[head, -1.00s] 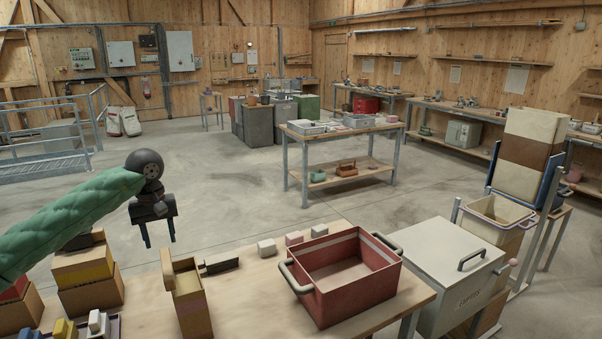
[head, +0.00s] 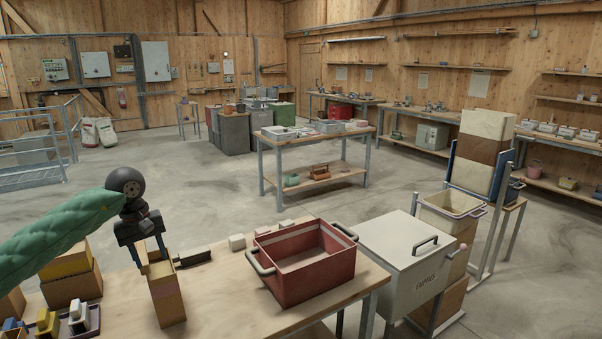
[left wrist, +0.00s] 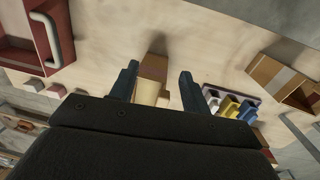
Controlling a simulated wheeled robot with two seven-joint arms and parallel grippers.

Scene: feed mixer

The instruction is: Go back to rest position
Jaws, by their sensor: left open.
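My left gripper (head: 152,253) is open and empty in the head view, with its fingers pointing down. It appears above or behind the tall open cardboard box (head: 167,298) at the front of the wooden table. In the left wrist view its two open fingers (left wrist: 158,82) show, with that box (left wrist: 153,68) seen between them and nothing gripped. My left arm, in a green quilted sleeve, comes in from the left. My right gripper is in neither view.
A red crate (head: 304,266) with grey handles stands on the table (head: 228,298). A white lidded bin (head: 405,265) stands to its right. Cardboard boxes (head: 72,287) and a tray with coloured pieces (head: 80,318) lie at left. Open floor (head: 200,190) extends behind.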

